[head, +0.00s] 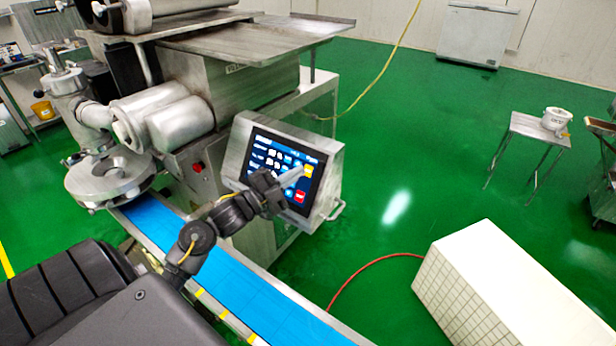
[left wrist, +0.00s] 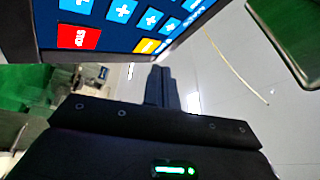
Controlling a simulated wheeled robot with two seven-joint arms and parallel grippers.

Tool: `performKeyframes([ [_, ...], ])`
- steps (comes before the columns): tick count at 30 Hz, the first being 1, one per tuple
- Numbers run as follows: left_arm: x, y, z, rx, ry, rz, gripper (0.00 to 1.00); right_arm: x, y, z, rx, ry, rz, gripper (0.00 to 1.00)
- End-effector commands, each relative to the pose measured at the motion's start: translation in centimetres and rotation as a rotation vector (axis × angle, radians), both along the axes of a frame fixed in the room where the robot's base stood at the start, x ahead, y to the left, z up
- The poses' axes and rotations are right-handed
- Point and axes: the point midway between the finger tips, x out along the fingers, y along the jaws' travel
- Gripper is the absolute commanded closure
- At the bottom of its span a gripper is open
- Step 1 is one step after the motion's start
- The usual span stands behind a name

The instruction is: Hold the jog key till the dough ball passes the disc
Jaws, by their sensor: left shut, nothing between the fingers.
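The control panel (head: 328,165) has a lit touch screen on the machine's front, with blue keys, a yellow key (head: 309,170) and a red key (head: 300,196). In the left wrist view, the red key (left wrist: 78,38) reads STOP, and part of the yellow key (left wrist: 147,46) shows. My left gripper (head: 301,171) is shut and empty, its tips at the screen beside the yellow key; I cannot tell whether they touch it. Its fingers also show in the left wrist view (left wrist: 160,75). The round metal disc (head: 108,178) sits over the belt at left. I see no dough ball. My right gripper is out of view.
The blue conveyor belt (head: 235,290) runs from under the disc toward the lower right, below my left arm. A white tiled block (head: 500,285) stands at lower right. A small table (head: 535,128) holds a white pot (head: 556,119). Green floor between is mostly clear, crossed by a red hose.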

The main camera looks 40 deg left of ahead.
Motion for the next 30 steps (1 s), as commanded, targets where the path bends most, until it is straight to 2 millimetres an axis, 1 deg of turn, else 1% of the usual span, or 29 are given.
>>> performKeyframes([
  [1, 0.36, 0.04, -0.34, 0.001, -0.001, 0.001, 1.00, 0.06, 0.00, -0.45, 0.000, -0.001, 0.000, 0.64],
  [7, 1.01, 0.07, -0.60, 0.001, 0.000, 0.001, 1.00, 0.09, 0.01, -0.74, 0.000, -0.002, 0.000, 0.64],
  [30, 1.04, 0.07, -0.56, 0.001, 0.000, 0.001, 1.00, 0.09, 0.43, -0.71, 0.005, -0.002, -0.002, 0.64],
])
